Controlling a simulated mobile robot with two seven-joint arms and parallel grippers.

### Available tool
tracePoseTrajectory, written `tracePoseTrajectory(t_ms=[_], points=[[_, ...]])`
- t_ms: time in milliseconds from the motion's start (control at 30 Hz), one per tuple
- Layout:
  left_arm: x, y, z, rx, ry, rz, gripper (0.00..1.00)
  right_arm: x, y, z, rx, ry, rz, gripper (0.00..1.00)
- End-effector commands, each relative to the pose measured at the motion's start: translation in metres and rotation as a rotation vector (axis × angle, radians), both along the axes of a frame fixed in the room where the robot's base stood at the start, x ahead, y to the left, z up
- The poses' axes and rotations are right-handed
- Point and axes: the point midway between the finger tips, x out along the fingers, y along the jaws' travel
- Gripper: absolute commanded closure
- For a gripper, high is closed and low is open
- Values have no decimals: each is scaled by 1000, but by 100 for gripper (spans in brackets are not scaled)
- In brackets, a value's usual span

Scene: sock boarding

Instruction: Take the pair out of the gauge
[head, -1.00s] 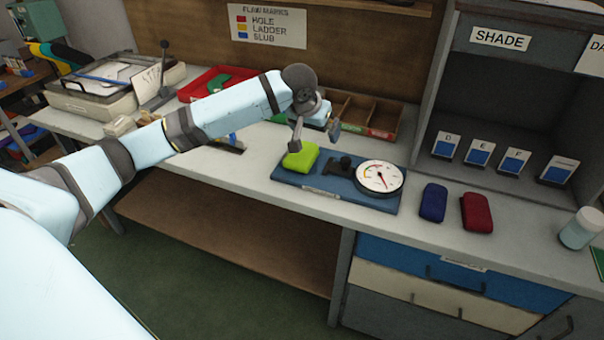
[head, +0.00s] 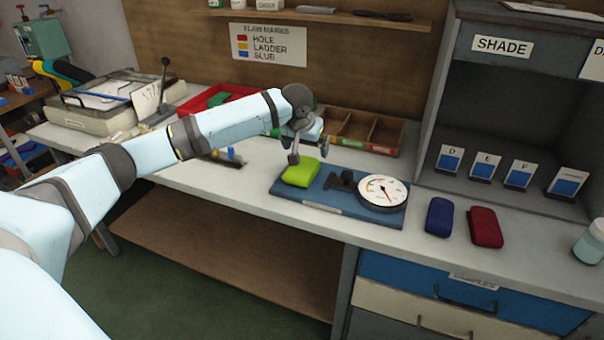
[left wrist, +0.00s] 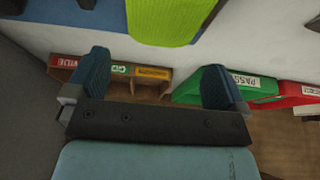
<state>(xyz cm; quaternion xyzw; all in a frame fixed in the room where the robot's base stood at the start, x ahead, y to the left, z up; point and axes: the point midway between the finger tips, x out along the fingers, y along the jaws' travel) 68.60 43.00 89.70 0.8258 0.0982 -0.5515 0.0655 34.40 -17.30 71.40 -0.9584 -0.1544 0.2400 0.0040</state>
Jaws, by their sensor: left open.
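The lime-green folded pair (head: 300,172) lies on the left end of the gauge's blue base (head: 336,203). The gauge's white dial (head: 382,190) and a dark clamp-like part (head: 345,180) are to its right. My left gripper (head: 310,151) is open and empty, just above and behind the pair, one finger overlapping the pair's back edge in the head view. In the left wrist view the pair (left wrist: 170,20) is at the top, beyond the spread blue-grey fingers (left wrist: 155,82), not between them. My right gripper is out of view.
A dark blue pair (head: 438,217) and a dark red pair (head: 485,227) lie right of the gauge. A divided wooden tray (head: 385,133) stands behind it, a red tray (head: 205,100) further left. The shade cabinet (head: 500,45) rises at the right. A jar (head: 590,242) stands near the right edge.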

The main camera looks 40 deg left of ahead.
Motion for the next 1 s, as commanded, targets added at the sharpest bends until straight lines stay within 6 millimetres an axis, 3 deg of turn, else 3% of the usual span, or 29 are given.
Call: tracePoseTrajectory(t_ms=[167,300,533,767,1000], points=[[9,0,-27,1,1,0,0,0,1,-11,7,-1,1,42],[16,2,-42,0,0,0,0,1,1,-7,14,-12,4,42],[17,2,-43,0,-1,-1,0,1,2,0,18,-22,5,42],[17,2,-43,0,0,-1,52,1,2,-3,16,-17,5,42],[16,2,-42,0,0,-1,52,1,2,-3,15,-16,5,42]])
